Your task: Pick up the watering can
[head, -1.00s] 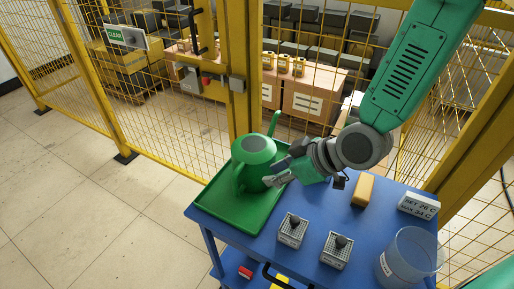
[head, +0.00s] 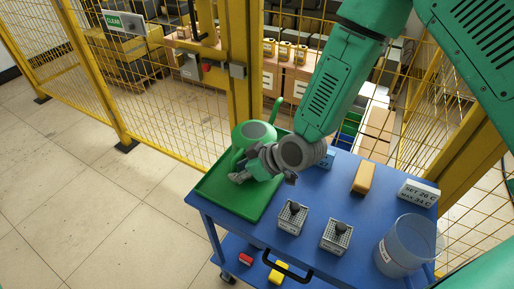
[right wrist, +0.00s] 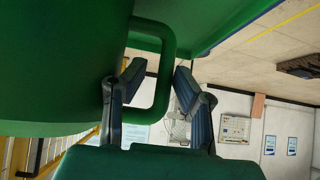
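The green watering can (head: 252,134) stands on a green tray (head: 240,207) on the blue cart, its spout toward the back right. My right gripper (head: 240,172) is low at the can's near side and hides part of the can's body and handle. In the right wrist view the can's body (right wrist: 50,65) fills the left. Its handle (right wrist: 166,60) lies between my two fingers (right wrist: 160,72), which stand apart. Whether either finger touches the handle is not clear. My left gripper is not in view.
On the blue cart (head: 325,190) are two small grey boxes with black knobs (head: 292,217) (head: 337,236), a yellow block (head: 364,177), a temperature display (head: 419,193) and a clear beaker (head: 405,247). A yellow mesh fence (head: 165,125) stands behind. Floor is free at left.

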